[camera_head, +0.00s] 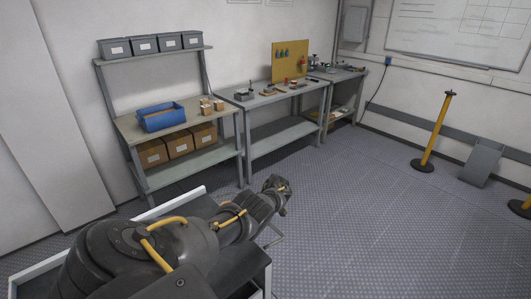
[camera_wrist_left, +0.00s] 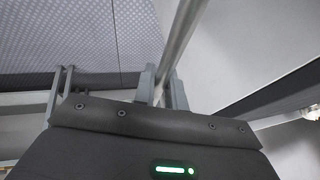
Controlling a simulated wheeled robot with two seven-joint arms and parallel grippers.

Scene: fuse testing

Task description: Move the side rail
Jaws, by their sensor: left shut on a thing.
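My left arm comes in from the left in the head view, and its gripper (camera_head: 280,184) is out over the right end of a dark-topped cart. In the left wrist view the left gripper (camera_wrist_left: 163,88) is shut on a grey metal side rail (camera_wrist_left: 180,38). The rail runs as a slanting bar up and away from between the two fingers. In the head view a short piece of thin grey rail (camera_head: 275,234) shows beside the forearm, and the arm hides the rest. My right gripper is in neither view.
The cart has a pale raised edge (camera_head: 176,203). A shelf bench with a blue bin (camera_head: 162,116) and cardboard boxes stands behind it. A workbench with a yellow tool board (camera_head: 289,61) is farther right. Open floor (camera_head: 370,220) lies to the right, with a yellow post (camera_head: 436,133).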

